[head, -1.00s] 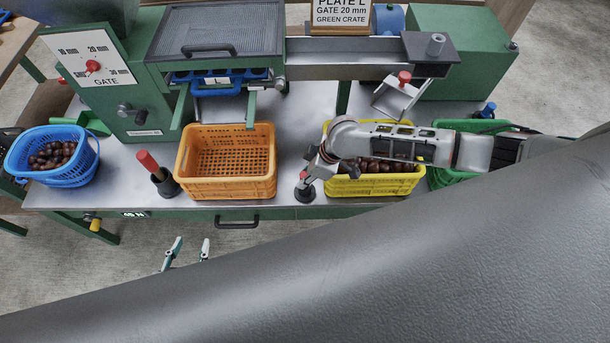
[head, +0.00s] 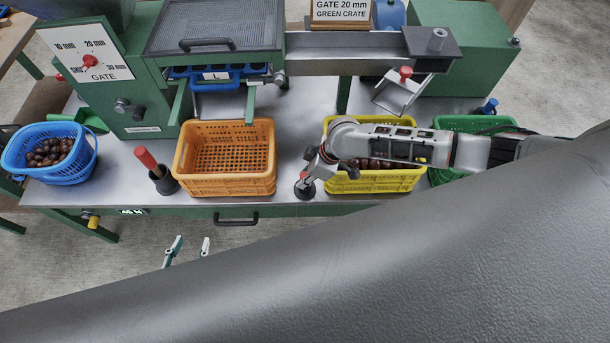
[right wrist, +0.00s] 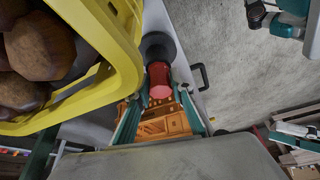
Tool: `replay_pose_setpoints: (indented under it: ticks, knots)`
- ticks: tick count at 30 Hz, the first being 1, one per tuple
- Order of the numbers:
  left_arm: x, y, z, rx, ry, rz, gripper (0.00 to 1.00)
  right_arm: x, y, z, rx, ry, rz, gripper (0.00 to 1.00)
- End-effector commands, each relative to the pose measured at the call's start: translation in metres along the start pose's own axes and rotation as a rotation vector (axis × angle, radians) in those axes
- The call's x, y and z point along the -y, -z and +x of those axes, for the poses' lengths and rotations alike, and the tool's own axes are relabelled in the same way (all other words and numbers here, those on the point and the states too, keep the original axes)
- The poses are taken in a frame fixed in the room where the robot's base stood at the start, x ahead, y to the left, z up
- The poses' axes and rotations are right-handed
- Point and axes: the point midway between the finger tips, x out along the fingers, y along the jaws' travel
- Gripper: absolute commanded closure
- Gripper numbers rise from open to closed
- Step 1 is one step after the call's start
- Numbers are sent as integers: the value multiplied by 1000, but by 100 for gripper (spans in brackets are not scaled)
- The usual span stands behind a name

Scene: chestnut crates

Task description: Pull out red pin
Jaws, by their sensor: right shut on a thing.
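A red pin (right wrist: 159,82) sits between the two teal fingers of my right gripper (right wrist: 157,105) in the right wrist view. A round black base (right wrist: 157,45) shows at its far end; in the head view this base (head: 304,191) is at the table's front edge, between the orange and yellow crates. My right gripper (head: 311,174) is shut on the pin, which it mostly hides in the head view. I cannot tell whether the base touches the table. My left gripper (head: 188,250) is open and empty, in front of the table.
Another red handle (head: 146,157) stands tilted in a black holder (head: 165,182), left of the orange crate (head: 225,187). The yellow crate (head: 375,185) holds chestnuts close beside my right gripper. A red knob (head: 405,74) tops the chute. A blue basket (head: 68,173) stands far left.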

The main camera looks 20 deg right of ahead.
Motion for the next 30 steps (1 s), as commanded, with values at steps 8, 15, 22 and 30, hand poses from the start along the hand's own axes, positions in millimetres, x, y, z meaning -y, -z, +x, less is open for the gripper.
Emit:
replay_pose_setpoints:
  ticks: [8, 15, 22, 30]
  knots:
    - [0, -1, 0, 0, 0, 0, 60, 0, 0, 1, 0, 0, 0, 58]
    - [0, -2, 0, 3, 0, 1, 60, 0, -1, 1, 0, 0, 0, 58]
    - [0, -1, 0, 1, 0, 1, 60, 0, -1, -21, 0, -1, -1, 58]
    - [0, -1, 0, 1, 0, 0, 60, -1, 0, -77, -1, -2, -3, 58]
